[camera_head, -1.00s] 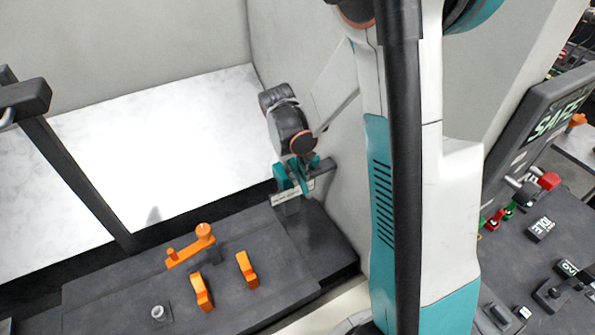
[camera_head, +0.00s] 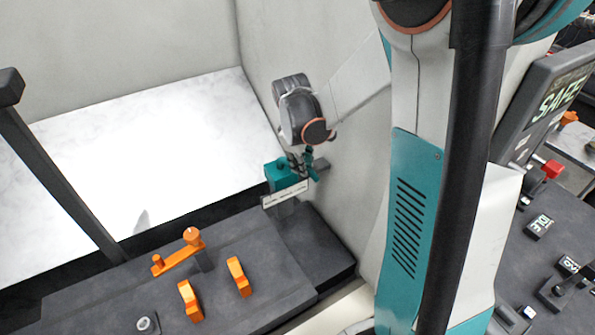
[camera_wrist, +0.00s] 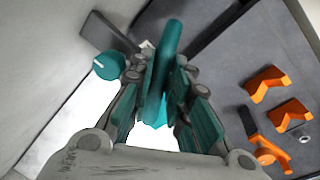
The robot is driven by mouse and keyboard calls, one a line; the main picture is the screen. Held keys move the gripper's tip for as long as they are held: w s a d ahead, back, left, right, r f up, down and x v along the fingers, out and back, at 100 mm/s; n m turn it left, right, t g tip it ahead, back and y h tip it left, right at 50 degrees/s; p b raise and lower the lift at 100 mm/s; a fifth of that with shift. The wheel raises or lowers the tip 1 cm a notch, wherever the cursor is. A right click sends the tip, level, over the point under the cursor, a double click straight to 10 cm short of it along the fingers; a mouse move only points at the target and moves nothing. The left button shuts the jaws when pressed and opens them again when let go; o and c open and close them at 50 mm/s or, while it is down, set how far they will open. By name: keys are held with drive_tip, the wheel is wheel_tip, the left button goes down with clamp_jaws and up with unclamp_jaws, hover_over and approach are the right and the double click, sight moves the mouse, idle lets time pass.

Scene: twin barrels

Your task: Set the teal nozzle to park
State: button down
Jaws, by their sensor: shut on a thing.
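The teal nozzle (camera_wrist: 168,38) shows in the wrist view as a long teal piece between my fingers. My gripper (camera_wrist: 160,72) is shut on it. In the head view my gripper (camera_head: 306,163) is small and low against the grey side wall, at a teal block (camera_head: 283,176) above a pale label plate. Its fingers partly hide the nozzle there, and I cannot read the label or the setting. A round teal knob (camera_wrist: 107,66) with a white mark sits left of the fingers in the wrist view.
Several orange handles (camera_head: 190,300) stand on the dark deck (camera_head: 240,245) left of the nozzle. A dark upright bar (camera_head: 60,185) crosses the left side. The grey wall (camera_head: 260,55) is close behind my gripper. A control panel (camera_head: 510,255) with a SAFE screen (camera_head: 560,95) is at the right.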

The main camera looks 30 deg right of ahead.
drive_tip(key=shift+w+d+n+b, duration=0.45)
drive_tip(key=shift+d+n+b, duration=0.15)
drive_tip(key=shift+n, duration=0.5)
drive_tip(key=c, duration=1.5)
unclamp_jaws()
drive_tip(key=shift+r, duration=0.15)
drive_tip(key=r, duration=0.3)
drive_tip(key=s+a+r, duration=0.1)
drive_tip(key=r, duration=0.7)
drive_tip(key=shift+s+a+r, duration=0.25)
drive_tip(key=shift+a, duration=0.1)
